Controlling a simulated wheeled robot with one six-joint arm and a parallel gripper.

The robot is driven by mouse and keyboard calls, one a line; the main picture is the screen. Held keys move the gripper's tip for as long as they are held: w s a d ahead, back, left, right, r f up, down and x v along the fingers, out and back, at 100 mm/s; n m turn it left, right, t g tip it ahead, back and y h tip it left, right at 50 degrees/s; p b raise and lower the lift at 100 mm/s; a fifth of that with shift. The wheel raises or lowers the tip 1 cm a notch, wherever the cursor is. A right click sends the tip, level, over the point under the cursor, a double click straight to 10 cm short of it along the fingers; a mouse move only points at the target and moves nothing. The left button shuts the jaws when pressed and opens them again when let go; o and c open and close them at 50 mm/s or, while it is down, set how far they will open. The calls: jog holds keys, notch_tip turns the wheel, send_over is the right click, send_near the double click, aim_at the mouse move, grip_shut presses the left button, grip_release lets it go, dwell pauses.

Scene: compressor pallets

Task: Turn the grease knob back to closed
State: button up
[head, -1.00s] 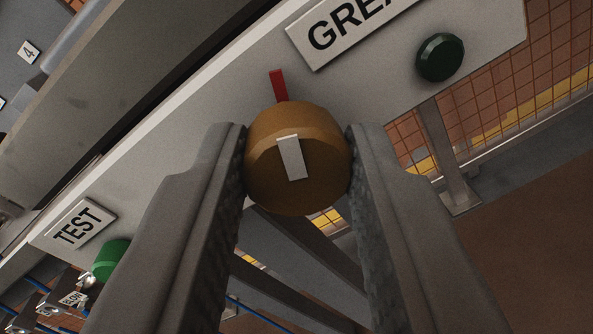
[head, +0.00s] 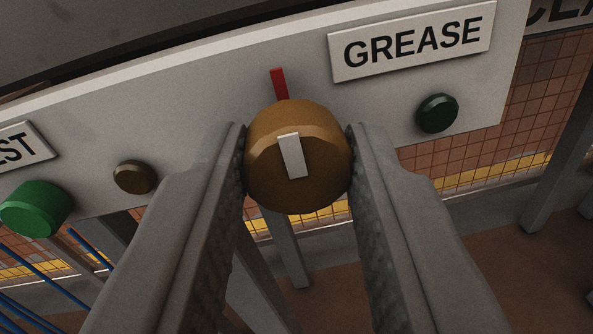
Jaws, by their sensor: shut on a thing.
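The grease knob (head: 297,150) is a round orange-brown knob with a white bar on its face, in the middle of the head view. A red pointer (head: 279,84) sticks out past its upper rim. It points nearly square to the panel's long top edge. My gripper (head: 298,160) is shut on the knob, one finger on its left side and one on its right. The GREASE label (head: 412,42) is on the pale panel (head: 210,120), up and right of the knob. The knob's lower back is hidden.
A dark green button (head: 437,113) is right of the knob. A small brown knob (head: 135,177) and a bright green button (head: 37,208) are at left, near a partly cut-off label (head: 22,146). Grey posts (head: 560,150) and a tiled wall lie behind; blue lines run lower left.

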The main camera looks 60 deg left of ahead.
jog(key=shift+f, duration=0.15)
jog(key=o, duration=1)
jog(key=shift+c, duration=0.2)
jog(key=v, duration=1.7)
jog(key=shift+d, duration=0.15)
jog(key=shift+s, duration=0.15)
jog(key=s+a+r+m+g+h, duration=0.1)
jog(key=s+a+r+g+h, duration=0.2)
jog(key=s+a+r, duration=0.4)
jog(key=s+a+r+m+g+h, duration=0.1)
jog(key=s+a+r+g+h, duration=0.15)
jog(key=s+a, duration=0.4)
jog(key=s+r+m+t+h, duration=0.5)
jog(key=s+r+t+h, duration=0.3)
jog(key=s+r, duration=1.6)
jog(key=s+t, duration=0.2)
jog(key=t, duration=0.1)
jog(key=shift+s+d+r, duration=0.2)
jog(key=shift+s+r, duration=0.05)
jog(key=shift+r, duration=0.15)
